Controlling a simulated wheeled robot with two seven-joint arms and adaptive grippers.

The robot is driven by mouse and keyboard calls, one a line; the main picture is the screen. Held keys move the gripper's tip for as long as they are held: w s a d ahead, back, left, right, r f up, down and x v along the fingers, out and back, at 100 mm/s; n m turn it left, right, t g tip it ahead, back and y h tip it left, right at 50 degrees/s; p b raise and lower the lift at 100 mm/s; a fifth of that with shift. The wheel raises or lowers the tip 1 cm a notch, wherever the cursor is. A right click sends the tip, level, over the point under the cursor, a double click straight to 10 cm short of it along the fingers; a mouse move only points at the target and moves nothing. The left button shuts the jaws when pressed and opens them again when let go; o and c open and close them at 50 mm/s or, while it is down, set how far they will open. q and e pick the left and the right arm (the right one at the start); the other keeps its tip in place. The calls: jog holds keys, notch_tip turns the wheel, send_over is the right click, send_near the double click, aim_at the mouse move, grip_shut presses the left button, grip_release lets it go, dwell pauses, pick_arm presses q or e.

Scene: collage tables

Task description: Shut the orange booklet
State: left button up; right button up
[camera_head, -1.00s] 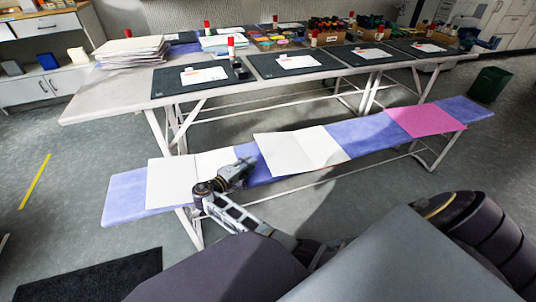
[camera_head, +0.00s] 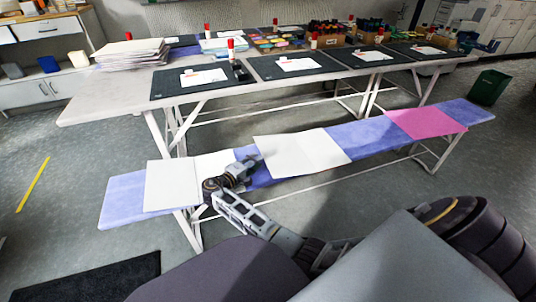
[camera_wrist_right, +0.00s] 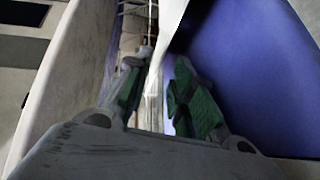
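No orange cover shows in these views. On the blue bench lie an open white-paged booklet at the left (camera_head: 172,186), another open white-paged booklet in the middle (camera_head: 300,152), and a flat pink one (camera_head: 426,122) at the right. My right gripper (camera_head: 249,166) is low over the bench, at the gap between the two white booklets, and its arm hides part of the left booklet's right page. In the wrist view its green-padded fingers (camera_wrist_right: 160,85) are apart, with a narrow white sheet edge (camera_wrist_right: 168,35) seen between them; contact cannot be told. My left gripper is not in view.
The blue bench (camera_head: 122,200) has bare ends. Behind it stands a long table (camera_head: 100,93) with dark mats, papers, a paper stack (camera_head: 132,52) and red-capped glue sticks. A green bin (camera_head: 489,87) stands at the far right.

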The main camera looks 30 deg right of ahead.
aim_at(268, 151)
jog(key=b+x, duration=0.2)
jog(key=x, duration=0.5)
jog(key=shift+d+f, duration=0.15)
jog(key=shift+d, duration=0.15)
jog(key=shift+b+x, duration=0.5)
jog(key=shift+x, duration=0.45)
jog(key=shift+w, duration=0.1)
jog(key=shift+c, duration=0.6)
grip_shut()
